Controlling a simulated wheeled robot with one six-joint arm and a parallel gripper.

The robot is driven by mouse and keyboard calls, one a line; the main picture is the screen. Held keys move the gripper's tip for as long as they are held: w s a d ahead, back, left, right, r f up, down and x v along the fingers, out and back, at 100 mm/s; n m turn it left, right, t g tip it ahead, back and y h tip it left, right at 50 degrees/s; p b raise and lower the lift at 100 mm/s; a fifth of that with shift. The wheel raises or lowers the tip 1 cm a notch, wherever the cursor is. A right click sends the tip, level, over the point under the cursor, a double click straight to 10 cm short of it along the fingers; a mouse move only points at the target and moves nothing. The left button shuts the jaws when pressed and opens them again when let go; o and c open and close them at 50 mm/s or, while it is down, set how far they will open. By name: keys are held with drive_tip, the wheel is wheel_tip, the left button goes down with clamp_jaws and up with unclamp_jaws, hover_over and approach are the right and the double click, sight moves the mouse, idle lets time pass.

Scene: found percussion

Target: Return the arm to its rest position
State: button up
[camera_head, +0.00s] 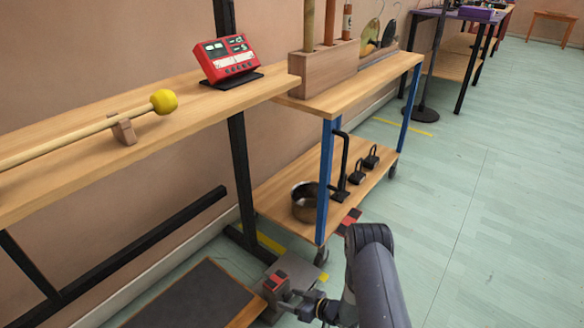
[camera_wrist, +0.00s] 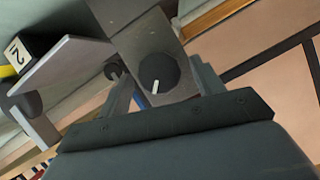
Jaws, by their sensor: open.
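My arm (camera_head: 372,280) reaches down at the lower middle of the head view, low in front of the cart. My gripper (camera_head: 292,297) is at its end, beside a grey box (camera_head: 297,268) with red parts. In the wrist view my gripper (camera_wrist: 162,82) has its two fingers apart. A dark round knob (camera_wrist: 158,74) with a white mark shows between them on a grey panel (camera_wrist: 150,32). I cannot tell whether a finger touches the knob.
A shelf (camera_head: 60,190) holds a yellow-headed mallet (camera_head: 163,102) and a red device (camera_head: 228,58). A blue-legged cart (camera_head: 375,80) carries a pot (camera_head: 305,202) below. A dark panel (camera_head: 195,298) lies low at left. The floor (camera_head: 500,200) at right is clear.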

drive_tip(key=n+t, duration=0.1)
drive_tip(key=n+t+h, duration=0.1)
drive_tip(key=n, duration=0.1)
drive_tip(key=shift+s+a+n+h, duration=0.15)
drive_tip(key=shift+s+n+h, duration=0.05)
drive_tip(key=shift+n+h, duration=0.1)
drive_tip(key=p+v, duration=0.2)
drive_tip(key=v, duration=0.3)
drive_tip(key=shift+r, duration=0.1)
drive_tip(key=shift+s+d+r, duration=0.1)
drive_tip(key=shift+s+d, duration=0.25)
drive_tip(key=shift+d, duration=0.05)
drive_tip(key=shift+w+r, duration=0.1)
drive_tip(key=shift+r, duration=0.05)
